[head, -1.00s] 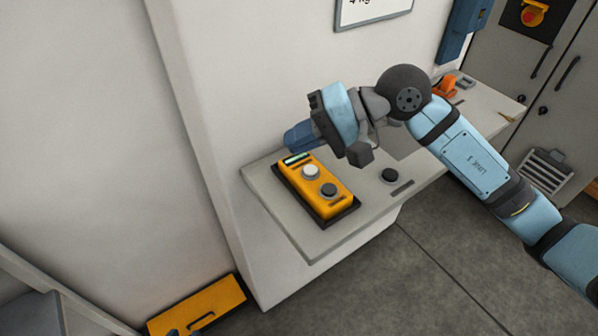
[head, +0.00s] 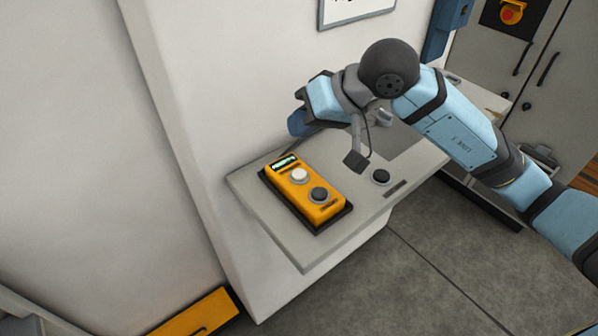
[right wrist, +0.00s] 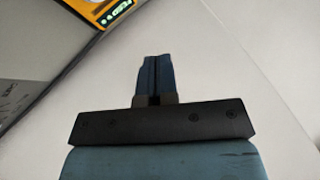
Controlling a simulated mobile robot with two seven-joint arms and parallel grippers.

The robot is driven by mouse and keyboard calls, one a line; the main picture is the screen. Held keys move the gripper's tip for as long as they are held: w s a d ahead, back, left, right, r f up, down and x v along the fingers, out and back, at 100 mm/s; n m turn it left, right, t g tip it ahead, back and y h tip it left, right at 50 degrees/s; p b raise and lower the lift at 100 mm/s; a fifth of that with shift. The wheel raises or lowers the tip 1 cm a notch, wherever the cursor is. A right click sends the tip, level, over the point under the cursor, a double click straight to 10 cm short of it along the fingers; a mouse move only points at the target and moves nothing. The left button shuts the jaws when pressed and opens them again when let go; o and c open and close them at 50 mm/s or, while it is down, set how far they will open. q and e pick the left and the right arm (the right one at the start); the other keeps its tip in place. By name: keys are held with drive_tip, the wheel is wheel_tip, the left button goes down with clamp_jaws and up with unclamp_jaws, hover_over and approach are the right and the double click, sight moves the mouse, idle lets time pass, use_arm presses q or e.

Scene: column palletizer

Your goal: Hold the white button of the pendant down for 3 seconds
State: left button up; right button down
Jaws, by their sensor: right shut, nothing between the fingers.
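The pendant (head: 328,209) is a yellow box in a dark cradle on a grey shelf. It has a lit green display (head: 285,162), a white button (head: 299,175) and a black button (head: 319,195). My right gripper (head: 297,124) is behind and above the pendant, close to the wall, apart from the white button. In the right wrist view its blue fingers (right wrist: 154,70) are together and empty. My left gripper is not in view.
A white wall (head: 240,80) rises behind. Grey cabinets (head: 560,90) with a red emergency knob (head: 512,12) stand at the right. A yellow case (head: 200,314) lies at the lower left.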

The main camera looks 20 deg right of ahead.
drive_tip(key=b, duration=0.2)
hover_over(301, 171)
wheel_tip(301, 171, down, 6)
drive_tip(key=shift+r, duration=0.2)
drive_tip(key=shift+f+b, duration=0.6)
drive_tip(key=shift+b, duration=0.1)
drive_tip(key=shift+f, duration=0.1)
drive_tip(key=shift+s, duration=0.1)
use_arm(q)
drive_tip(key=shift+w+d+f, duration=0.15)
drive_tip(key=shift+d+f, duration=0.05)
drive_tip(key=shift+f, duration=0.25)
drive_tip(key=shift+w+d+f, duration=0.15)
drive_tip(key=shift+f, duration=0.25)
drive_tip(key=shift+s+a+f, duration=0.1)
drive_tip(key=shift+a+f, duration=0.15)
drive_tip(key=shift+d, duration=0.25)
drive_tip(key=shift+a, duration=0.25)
